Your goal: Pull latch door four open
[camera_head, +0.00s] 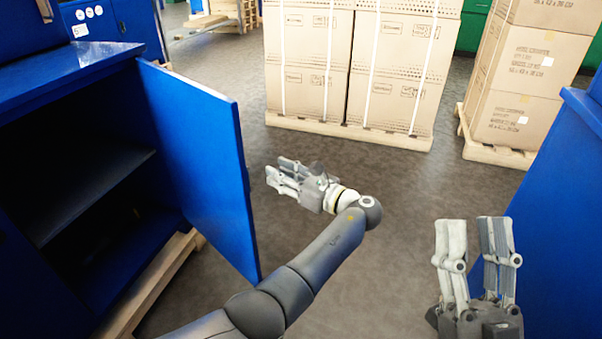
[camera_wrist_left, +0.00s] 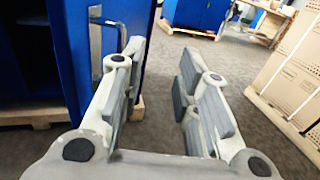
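The blue cabinet door (camera_head: 203,160) stands swung wide open at the left, showing the dark cabinet inside. My right gripper (camera_head: 473,225) is at the lower right, fingers up and apart, empty. The handle is hidden in the head view.
The open cabinet has a shelf (camera_head: 90,195) and sits on a wooden pallet (camera_head: 145,285). A blue cabinet marked 5 (camera_head: 125,25) stands behind it. Stacked cartons (camera_head: 350,75) are ahead. A blue surface (camera_head: 550,210) is close at right. The grey floor between is clear.

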